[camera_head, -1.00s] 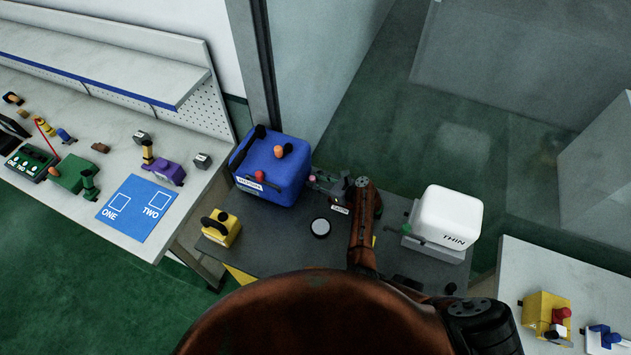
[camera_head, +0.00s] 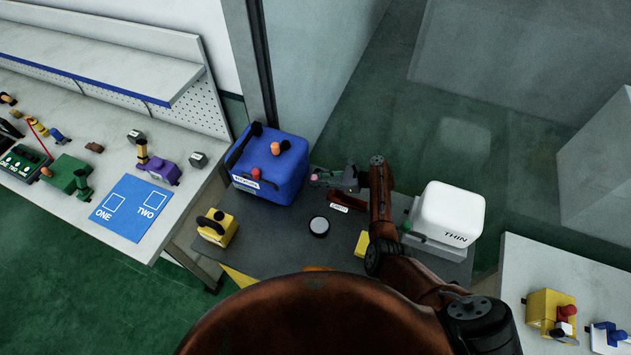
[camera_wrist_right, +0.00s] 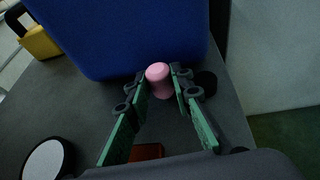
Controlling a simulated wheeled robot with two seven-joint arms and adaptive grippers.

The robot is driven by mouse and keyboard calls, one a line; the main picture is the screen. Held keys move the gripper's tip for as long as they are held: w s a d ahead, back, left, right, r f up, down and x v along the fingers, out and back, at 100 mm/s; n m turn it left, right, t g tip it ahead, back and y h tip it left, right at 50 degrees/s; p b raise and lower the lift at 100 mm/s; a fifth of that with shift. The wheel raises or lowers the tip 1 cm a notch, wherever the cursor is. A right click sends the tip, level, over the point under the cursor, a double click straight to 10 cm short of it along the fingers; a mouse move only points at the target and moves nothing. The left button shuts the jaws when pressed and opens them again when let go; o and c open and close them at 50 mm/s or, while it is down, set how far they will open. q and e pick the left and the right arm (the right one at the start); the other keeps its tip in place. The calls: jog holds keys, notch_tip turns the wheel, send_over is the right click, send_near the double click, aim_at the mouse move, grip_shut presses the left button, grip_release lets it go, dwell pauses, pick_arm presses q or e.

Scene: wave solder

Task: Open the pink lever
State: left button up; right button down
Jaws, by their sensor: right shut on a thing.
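The pink lever (camera_wrist_right: 158,78) has a rounded pink knob, which shows in the right wrist view between my right gripper's fingertips. My right gripper (camera_wrist_right: 163,82) is shut on this knob, with a green-sided finger on each side of it. In the head view, the gripper (camera_head: 322,178) is beside the right side of the blue machine, and only a small bit of pink (camera_head: 314,177) shows at its tips. The lever's base is mostly hidden by the fingers. My left gripper is not in view.
The blue machine (camera_head: 290,180) stands close to the gripper's tips. A white box marked THIN (camera_head: 447,210) stands right of my forearm. A yellow block (camera_head: 216,227) and a round white-topped disc (camera_head: 319,226) are on the dark table (camera_head: 285,240). Side tables stand left and right.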

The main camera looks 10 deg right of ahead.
jog(key=shift+d+n+g, duration=0.25)
jog(key=shift+n+g, duration=0.05)
jog(key=shift+g, duration=0.1)
jog(key=c, duration=2)
grip_release()
jog(key=shift+r, duration=5)
